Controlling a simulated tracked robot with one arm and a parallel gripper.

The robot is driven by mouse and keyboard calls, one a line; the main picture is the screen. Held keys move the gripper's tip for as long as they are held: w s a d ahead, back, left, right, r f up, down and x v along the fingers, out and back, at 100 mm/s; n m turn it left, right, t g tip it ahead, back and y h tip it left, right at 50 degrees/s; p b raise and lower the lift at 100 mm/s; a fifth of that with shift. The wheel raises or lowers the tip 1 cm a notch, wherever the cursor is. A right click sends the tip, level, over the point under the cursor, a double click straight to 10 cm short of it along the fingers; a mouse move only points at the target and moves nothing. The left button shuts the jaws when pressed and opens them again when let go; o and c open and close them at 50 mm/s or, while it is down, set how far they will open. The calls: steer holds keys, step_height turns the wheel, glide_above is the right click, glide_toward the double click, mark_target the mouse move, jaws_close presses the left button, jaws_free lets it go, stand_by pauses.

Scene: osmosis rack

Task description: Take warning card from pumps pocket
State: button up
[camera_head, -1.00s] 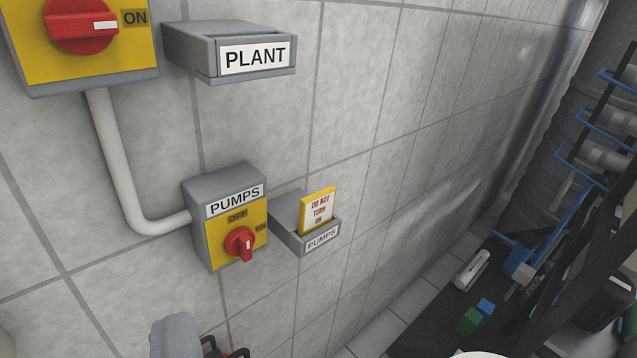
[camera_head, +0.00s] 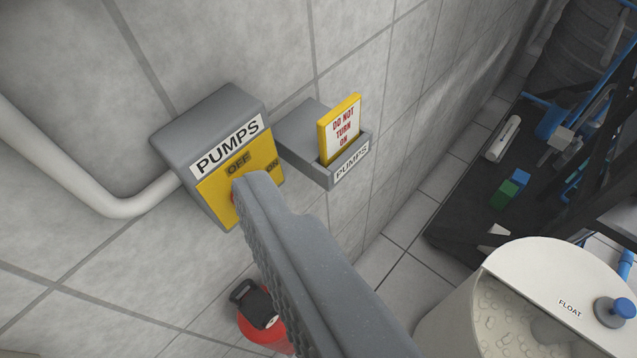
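The warning card (camera_head: 342,128) stands upright in the grey pumps pocket (camera_head: 352,163) on the tiled wall. It is white with a yellow border and red "DO NOT TURN ON" lettering; its lower edge is hidden in the pocket. My gripper (camera_head: 254,190) shows as a long grey ribbed finger reaching up from the bottom. Its tip overlaps the pumps switch box in the picture, left of and below the card, apart from the card. I see no card in its grasp. Only one finger is clear, so its opening cannot be judged.
The yellow-and-grey PUMPS switch box (camera_head: 220,150) is left of the pocket, its red knob mostly hidden by my finger. A pipe (camera_head: 120,205) runs into it. A red extinguisher (camera_head: 262,330) is below. A white FLOAT tank (camera_head: 530,290) and dark rack base (camera_head: 470,215) are at right.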

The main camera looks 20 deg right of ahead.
steer(key=w+d+f+m+g+p, duration=0.2)
steer(key=w+d+f+m+p, duration=0.2)
steer(key=w+d+m, duration=0.15)
steer(key=m+y+p, duration=0.4)
steer(key=m+p, duration=0.9)
steer(key=m, duration=1.1)
glide_toward(344, 111)
steer(key=shift+m, duration=0.25)
steer(key=x, duration=0.5)
steer(key=shift+a+f, duration=0.2)
steer(key=shift+r+x, duration=0.2)
steer(key=shift+x, duration=2.45)
steer(key=shift+w+d, duration=0.1)
steer(key=shift+d, duration=0.05)
steer(key=c, duration=1.1)
